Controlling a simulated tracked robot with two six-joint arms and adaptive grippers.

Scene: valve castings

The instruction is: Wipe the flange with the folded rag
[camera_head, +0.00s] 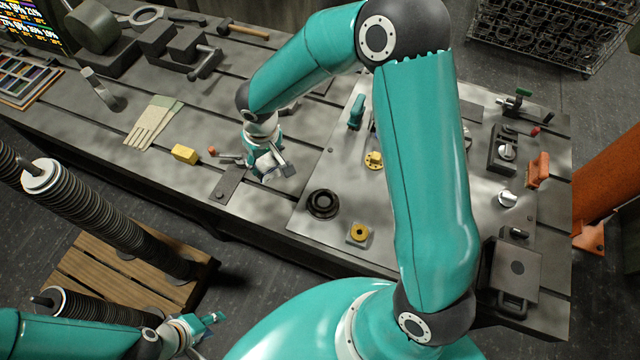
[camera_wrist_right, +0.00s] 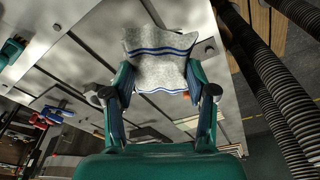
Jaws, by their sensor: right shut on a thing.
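The folded rag (camera_wrist_right: 160,58) is grey with blue stripes. In the wrist view it is pinched between the two fingers of my right gripper (camera_wrist_right: 160,92), which is shut on it. In the head view my right gripper (camera_head: 270,168) is over the bench, left of the steel plate; the rag is hard to make out there. A dark round flange-like ring (camera_head: 322,204) lies on the plate, right of and nearer than the gripper, apart from it. I cannot tell for sure that it is the flange. My left gripper (camera_head: 208,328) is low at the front, away from the bench; its jaw opening is unclear.
A yellow block (camera_head: 185,154) and gloves (camera_head: 155,122) lie left of my right gripper. Yellow fittings (camera_head: 358,234) sit on the plate (camera_head: 415,272). A hammer (camera_head: 243,29) and vise parts are at the back. Ribbed columns (camera_head: 100,215) stand on a pallet in front.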

